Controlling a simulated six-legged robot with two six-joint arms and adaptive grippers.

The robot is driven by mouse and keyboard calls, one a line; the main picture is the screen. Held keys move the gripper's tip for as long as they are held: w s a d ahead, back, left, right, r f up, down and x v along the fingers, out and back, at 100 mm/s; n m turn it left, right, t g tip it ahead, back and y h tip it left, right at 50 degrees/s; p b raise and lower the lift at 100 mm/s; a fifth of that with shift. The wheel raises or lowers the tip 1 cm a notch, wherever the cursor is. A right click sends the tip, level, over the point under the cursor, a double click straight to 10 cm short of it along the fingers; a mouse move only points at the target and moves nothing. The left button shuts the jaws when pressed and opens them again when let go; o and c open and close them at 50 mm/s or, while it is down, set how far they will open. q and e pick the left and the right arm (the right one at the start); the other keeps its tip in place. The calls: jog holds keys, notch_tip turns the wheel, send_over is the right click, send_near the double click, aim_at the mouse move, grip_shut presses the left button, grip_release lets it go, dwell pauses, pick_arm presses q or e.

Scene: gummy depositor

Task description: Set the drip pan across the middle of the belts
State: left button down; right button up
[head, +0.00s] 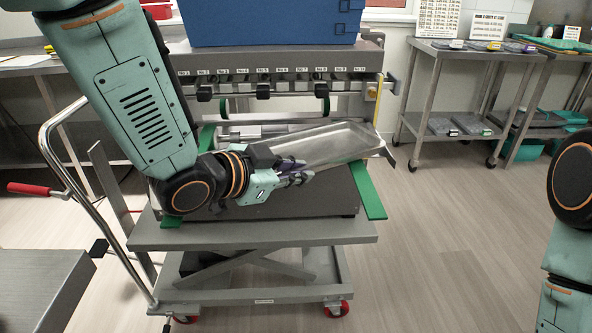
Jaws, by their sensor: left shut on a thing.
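The drip pan (338,145) is a shallow metal tray, held tilted in front of the depositor, its right end higher than its left. My left gripper (300,176) is shut on the pan's near left edge. Two green belts show: the right belt (368,190) slopes down towards me, and the left belt (206,137) is mostly hidden behind my left arm. The pan hangs above and between the belts and covers part of the right one; I cannot tell whether it touches them. My right arm is at the right edge, but its gripper is out of view.
The depositor's nozzle bar (270,76) and blue hopper (270,22) stand above and behind the pan. A steel side table (480,52) stands back right. Floor at the right is clear.

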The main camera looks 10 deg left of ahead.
pick_arm(q)
jog(key=shift+s+d+r, duration=0.1)
jog(key=shift+r, duration=0.05)
jog(key=shift+f, duration=0.35)
jog(key=shift+f, duration=0.1)
jog(key=c, duration=1.2)
grip_release()
jog(key=shift+v, duration=3.8)
jog(key=shift+f, duration=0.1)
